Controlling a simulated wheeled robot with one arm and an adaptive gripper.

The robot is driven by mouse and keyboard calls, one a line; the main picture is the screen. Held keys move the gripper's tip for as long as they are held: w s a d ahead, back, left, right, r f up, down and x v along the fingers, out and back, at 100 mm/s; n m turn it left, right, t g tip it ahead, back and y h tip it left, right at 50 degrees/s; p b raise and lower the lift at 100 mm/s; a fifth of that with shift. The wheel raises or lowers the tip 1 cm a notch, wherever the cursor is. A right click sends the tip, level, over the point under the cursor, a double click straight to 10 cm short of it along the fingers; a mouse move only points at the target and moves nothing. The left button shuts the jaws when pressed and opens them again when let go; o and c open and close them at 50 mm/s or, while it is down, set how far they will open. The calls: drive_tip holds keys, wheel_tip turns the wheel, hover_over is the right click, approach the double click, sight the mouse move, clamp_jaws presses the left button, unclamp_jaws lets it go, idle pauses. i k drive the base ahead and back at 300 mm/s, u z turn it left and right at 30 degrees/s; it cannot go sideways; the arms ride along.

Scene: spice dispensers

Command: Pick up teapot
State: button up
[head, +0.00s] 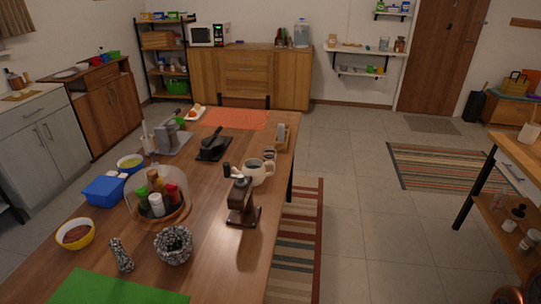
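A white rounded vessel (257,173) with a handle on its right side stands upright on the long wooden table (215,257), near its right edge. It looks most like the teapot, but at this size I cannot tell it surely from a jug or large mug. Its top looks dark. A brown and dark coffee grinder (242,203) with a crank stands just in front of it and slightly left. My gripper is not in view, and nothing is seen touching the white vessel.
Small jars (268,156) and a small stand (281,136) are close behind the white vessel. A spice carousel (172,218) under a clear dome, a speckled bowl (174,245) and a blue box (104,190) are left. Floor right of the table is open, with a striped rug (297,247).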

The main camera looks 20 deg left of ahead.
sight(255, 168)
drive_tip(key=i, duration=2.15)
drive_tip(key=u, duration=3.95)
